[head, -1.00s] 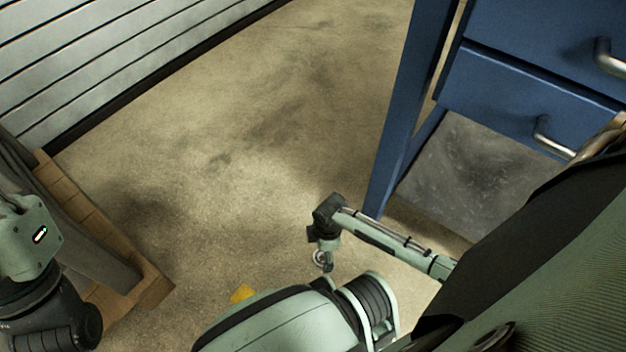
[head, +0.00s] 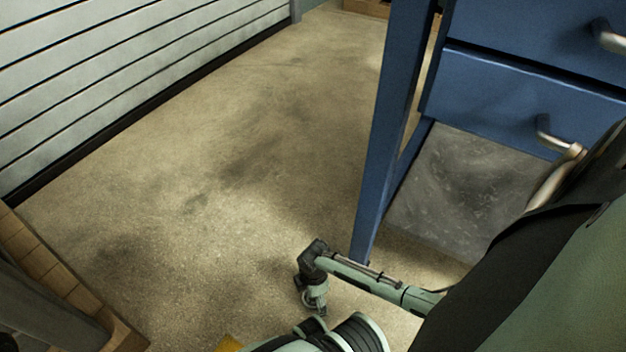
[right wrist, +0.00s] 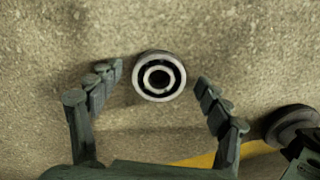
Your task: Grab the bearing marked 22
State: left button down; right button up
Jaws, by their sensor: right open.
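A round metal bearing (right wrist: 159,76) with a pale outer ring, a dark band and a pale inner ring shows in the right wrist view. No number can be read on it. My right gripper (right wrist: 160,73) is open, with one finger on each side of the bearing and a visible gap on both sides. Against the floor behind it, I cannot tell its height. In the head view my right gripper (head: 316,301) hangs small and low over the floor; the bearing cannot be made out clearly there. My left gripper is not in view.
A blue cabinet with drawers (head: 520,100) and a leg (head: 385,130) stands at the right. A wooden pallet (head: 60,270) lies at the lower left, near a slatted wall (head: 110,80). The concrete floor (head: 220,170) between them is clear.

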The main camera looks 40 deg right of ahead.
jog(key=c, duration=1.4)
jog(key=shift+r, duration=0.1)
jog(key=shift+c, duration=0.2)
